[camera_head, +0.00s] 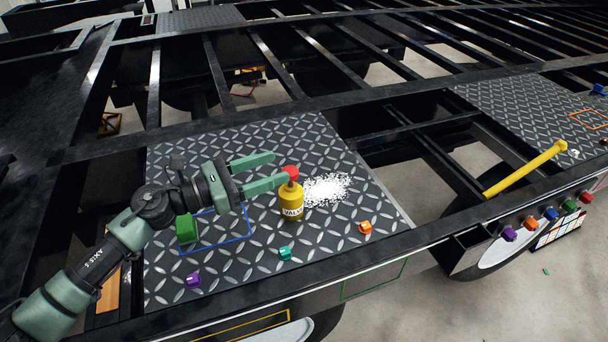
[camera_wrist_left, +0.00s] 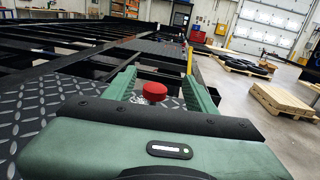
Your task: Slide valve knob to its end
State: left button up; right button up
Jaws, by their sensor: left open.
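A yellow valve (camera_head: 290,198), labelled "VALVE", stands upright on the diamond plate (camera_head: 240,262). Its red knob (camera_head: 290,172) sits on top. My left gripper (camera_head: 280,167) is open, with its green fingers pointing right towards the knob. In the head view the near fingertip overlaps or lies right beside the knob; I cannot tell whether it touches. In the left wrist view the red knob (camera_wrist_left: 155,91) shows between the two spread fingers, and the valve's body is hidden. My right gripper is not in view.
A white speckled patch (camera_head: 326,188) lies right of the valve. Purple (camera_head: 194,281), teal (camera_head: 285,253) and orange (camera_head: 365,227) pieces lie in front. Black frame beams surround the plate.

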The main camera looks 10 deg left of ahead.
aim_at(297, 169)
pick_arm(q)
jog(key=w+d+f, duration=0.2)
jog(key=w+d, duration=0.1)
jog(key=w+d+f, duration=0.1)
jog(key=d, duration=0.1)
jog(key=shift+w+p, duration=0.3)
jog(key=shift+w, duration=0.05)
jog(key=shift+w+d+f, duration=0.2)
jog(key=shift+w+d, duration=0.25)
jog(key=shift+d, duration=0.05)
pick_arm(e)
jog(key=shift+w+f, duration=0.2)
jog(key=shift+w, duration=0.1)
pick_arm(q)
grip_shut()
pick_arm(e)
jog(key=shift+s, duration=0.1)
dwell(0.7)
